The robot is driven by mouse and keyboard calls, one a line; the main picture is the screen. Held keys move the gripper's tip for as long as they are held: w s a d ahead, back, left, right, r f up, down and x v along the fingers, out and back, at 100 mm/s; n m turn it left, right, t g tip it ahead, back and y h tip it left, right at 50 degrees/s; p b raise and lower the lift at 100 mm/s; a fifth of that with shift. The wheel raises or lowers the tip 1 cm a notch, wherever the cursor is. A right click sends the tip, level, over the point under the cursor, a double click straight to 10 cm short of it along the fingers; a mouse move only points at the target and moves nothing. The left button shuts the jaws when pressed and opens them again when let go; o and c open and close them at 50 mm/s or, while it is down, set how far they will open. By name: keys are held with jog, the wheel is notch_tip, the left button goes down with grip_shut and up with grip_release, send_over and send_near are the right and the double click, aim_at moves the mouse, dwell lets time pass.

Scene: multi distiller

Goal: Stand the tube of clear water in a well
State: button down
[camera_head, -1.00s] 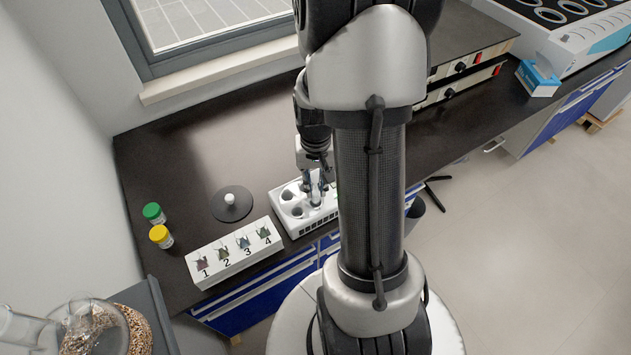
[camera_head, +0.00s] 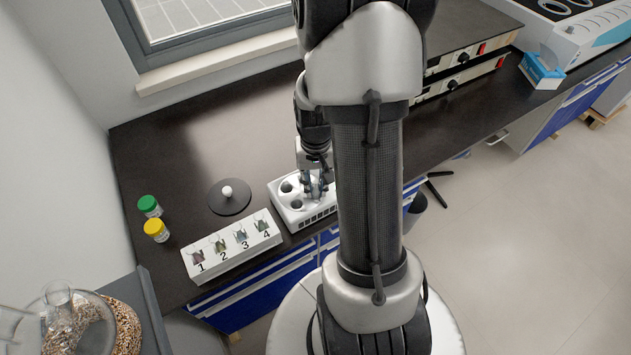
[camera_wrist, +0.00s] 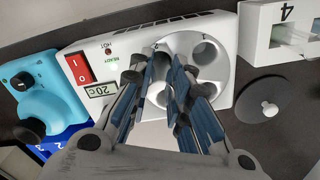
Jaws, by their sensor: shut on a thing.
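A white heater block (camera_head: 289,218) with round wells stands on the dark bench. It also shows in the wrist view (camera_wrist: 230,32), where several wells are visible, including an open one (camera_wrist: 205,52). My gripper (camera_head: 314,190) is directly over the block, pointing down. In the wrist view its blue-padded fingers (camera_wrist: 162,66) close together over the wells. They are shut on the clear tube, which is hard to make out between the fingers. Its lower end is hidden, so I cannot tell whether it is in a well.
A white rack (camera_head: 235,262) numbered 1 to 4 stands left of the block. A black disc (camera_head: 217,207) with a white knob lies behind the rack. Green-capped (camera_head: 149,206) and yellow-capped (camera_head: 156,231) jars stand at the far left. A blue device (camera_wrist: 38,88) sits beside the block.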

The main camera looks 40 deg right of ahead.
jog(key=shift+f, duration=0.2)
jog(key=c, duration=1.4)
grip_release()
notch_tip(320, 180, up, 7)
jog(key=p, duration=0.5)
jog(key=shift+r+p, duration=0.1)
jog(key=shift+p, duration=0.3)
